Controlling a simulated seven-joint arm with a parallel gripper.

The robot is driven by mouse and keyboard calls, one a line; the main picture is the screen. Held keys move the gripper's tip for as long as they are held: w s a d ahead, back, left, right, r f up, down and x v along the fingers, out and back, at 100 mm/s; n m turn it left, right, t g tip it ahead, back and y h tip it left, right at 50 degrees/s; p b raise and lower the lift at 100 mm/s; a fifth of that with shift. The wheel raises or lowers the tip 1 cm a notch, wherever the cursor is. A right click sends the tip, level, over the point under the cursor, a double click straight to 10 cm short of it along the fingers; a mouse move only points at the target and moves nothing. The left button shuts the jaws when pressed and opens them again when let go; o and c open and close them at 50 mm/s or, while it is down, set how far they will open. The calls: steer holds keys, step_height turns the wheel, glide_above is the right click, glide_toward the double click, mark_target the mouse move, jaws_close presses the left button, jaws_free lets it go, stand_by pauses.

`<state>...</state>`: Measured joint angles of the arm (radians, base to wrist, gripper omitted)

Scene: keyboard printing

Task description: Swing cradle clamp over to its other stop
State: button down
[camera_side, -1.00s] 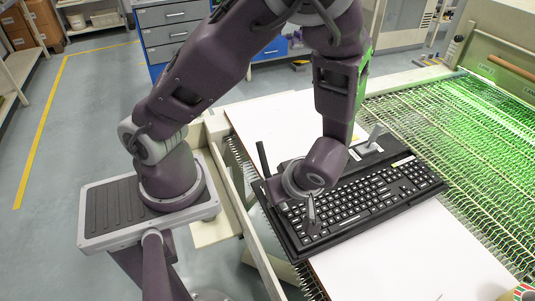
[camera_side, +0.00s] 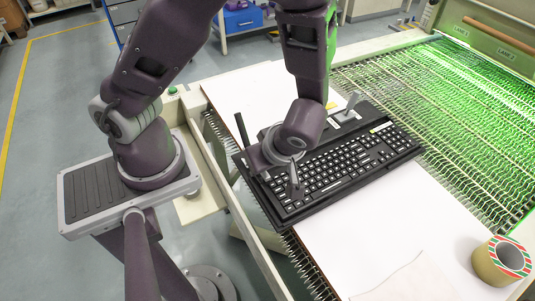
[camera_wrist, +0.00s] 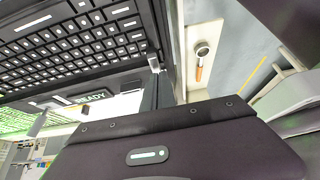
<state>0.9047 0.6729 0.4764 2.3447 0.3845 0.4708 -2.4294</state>
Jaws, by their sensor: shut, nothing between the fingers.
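A black keyboard (camera_side: 350,160) lies in a black cradle (camera_side: 290,218) on the white work surface. A thin black lever (camera_side: 242,130) stands up at the cradle's left end. A short grey lever (camera_side: 351,102) stands tilted at its back edge. I cannot tell which one is the clamp. My gripper (camera_side: 296,190) is shut and empty, low over the keyboard's left end, right of the black lever; contact is unclear. In the wrist view the keyboard (camera_wrist: 70,45) fills the upper left; a small grey post (camera_wrist: 153,62) shows at its corner, and I cannot tell what it belongs to.
A white sheet (camera_side: 385,225) covers the surface in front of the keyboard, with clear room there. A tape roll (camera_side: 500,260) lies at the front right. A green-lit wire mesh conveyor (camera_side: 440,100) runs behind on the right.

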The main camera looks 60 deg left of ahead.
steer(key=s+d+r, duration=0.1)
steer(key=d+r, duration=0.4)
steer(key=d, duration=0.4)
steer(key=shift+d, duration=0.25)
stand_by(1.2)
